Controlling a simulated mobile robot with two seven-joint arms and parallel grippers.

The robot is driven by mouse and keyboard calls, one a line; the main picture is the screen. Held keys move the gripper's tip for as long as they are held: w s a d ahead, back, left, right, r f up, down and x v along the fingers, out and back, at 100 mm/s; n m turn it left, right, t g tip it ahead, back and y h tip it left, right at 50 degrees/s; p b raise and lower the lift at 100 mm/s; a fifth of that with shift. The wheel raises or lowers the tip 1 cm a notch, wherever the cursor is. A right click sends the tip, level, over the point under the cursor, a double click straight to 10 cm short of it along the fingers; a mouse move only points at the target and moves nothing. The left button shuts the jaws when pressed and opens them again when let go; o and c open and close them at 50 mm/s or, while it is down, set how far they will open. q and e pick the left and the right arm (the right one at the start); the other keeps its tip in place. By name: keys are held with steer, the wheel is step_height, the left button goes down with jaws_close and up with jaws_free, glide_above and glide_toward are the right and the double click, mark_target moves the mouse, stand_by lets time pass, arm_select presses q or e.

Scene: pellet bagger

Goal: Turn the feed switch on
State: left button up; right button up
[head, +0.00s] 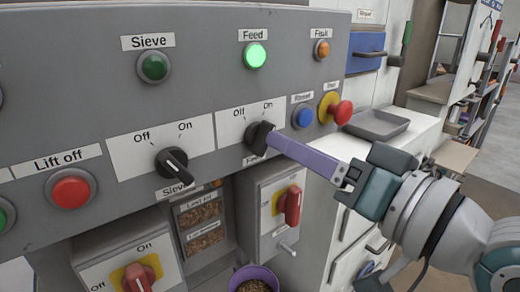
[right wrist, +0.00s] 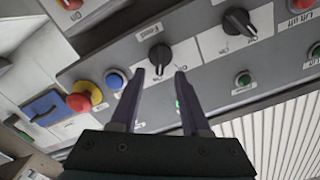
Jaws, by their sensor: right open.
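The feed switch (head: 258,136) is a black knob on a white plate marked Off and On, on the grey panel. Its handle seems to lean toward On, but a finger partly covers it. The green Feed lamp (head: 254,55) above it is lit. My right gripper (head: 272,139) reaches in from the right with its purple fingers at the knob. In the right wrist view the feed switch (right wrist: 158,55) lies at the gap between the two parted fingertips (right wrist: 159,74). I cannot tell whether they touch it. My left gripper is out of view.
The sieve switch (head: 172,164) is to the left, under an unlit green Sieve lamp (head: 154,67). A blue button (head: 303,116) and a red stop button (head: 340,111) sit close to the right gripper. Red-handled switches (head: 291,204) and a purple-rimmed bowl (head: 253,274) are below.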

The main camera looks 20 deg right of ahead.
steer(key=v, duration=0.6)
steer(key=shift+s, duration=0.25)
steer(key=s+a+f+n+g+h, duration=0.2)
steer(key=s+f+n+g+h, duration=0.15)
steer(key=s+f+g, duration=0.45)
steer(key=s+d+f+g+h+p, duration=0.1)
steer(key=s+d+g+h+p, duration=0.3)
steer(key=s, duration=0.4)
step_height(320, 180, up, 35)
steer(key=g+y+p, duration=0.1)
steer(key=p, duration=3.4)
steer(key=shift+a+n, duration=0.35)
